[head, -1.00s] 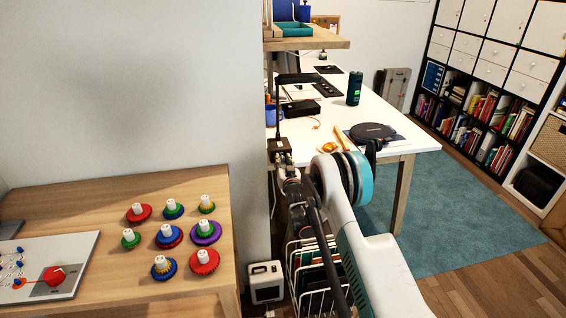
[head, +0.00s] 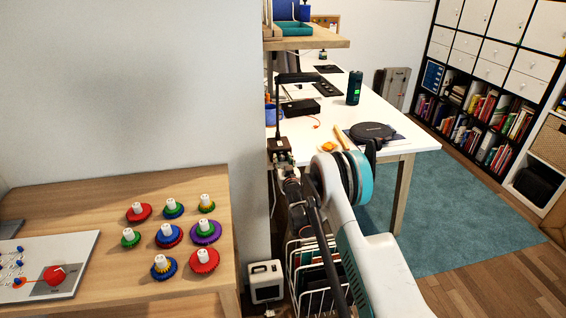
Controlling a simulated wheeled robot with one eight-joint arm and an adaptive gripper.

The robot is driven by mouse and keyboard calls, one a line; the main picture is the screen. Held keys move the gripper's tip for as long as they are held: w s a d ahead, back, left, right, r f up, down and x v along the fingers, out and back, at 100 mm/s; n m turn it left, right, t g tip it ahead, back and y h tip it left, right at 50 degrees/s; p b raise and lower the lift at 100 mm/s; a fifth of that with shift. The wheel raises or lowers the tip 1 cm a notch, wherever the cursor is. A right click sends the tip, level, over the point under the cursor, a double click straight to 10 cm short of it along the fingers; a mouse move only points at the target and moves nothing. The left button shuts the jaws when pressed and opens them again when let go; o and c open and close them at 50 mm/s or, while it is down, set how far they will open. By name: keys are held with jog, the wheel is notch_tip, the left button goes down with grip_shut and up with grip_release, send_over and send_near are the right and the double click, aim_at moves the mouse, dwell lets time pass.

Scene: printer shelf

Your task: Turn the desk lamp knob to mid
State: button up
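The black desk lamp (head: 298,78) stands at the near left corner of the white desk, with a thin upright post. Its dark brown box-like base (head: 279,145) sits at the desk's edge. I cannot make out the knob; it is too small or hidden by my gripper. My gripper (head: 287,168) is at the near side of the lamp base, just below it in the picture. It is small and partly covered by my own arm, so its fingers cannot be told apart. I cannot tell whether it touches the lamp.
The white desk (head: 395,133) also holds a black round device (head: 372,132), a dark can (head: 354,88) and a black box (head: 300,107). A wooden table (head: 70,205) with several colored gears is at left. A wire rack (head: 300,262) stands below my arm. A wall corner is close left.

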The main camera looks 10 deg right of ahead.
jog(key=shift+s, duration=0.1)
jog(key=s, duration=1.1)
jog(key=shift+s, duration=0.4)
notch_tip(320, 180, up, 8)
jog(key=g, duration=0.1)
jog(key=s+r+g, duration=0.4)
jog(key=s+r, duration=1)
jog(key=r, duration=0.3)
jog(key=s+f+g, duration=0.1)
jog(key=s+g, duration=0.4)
jog(key=s, duration=3)
jog(key=shift+g, duration=0.4)
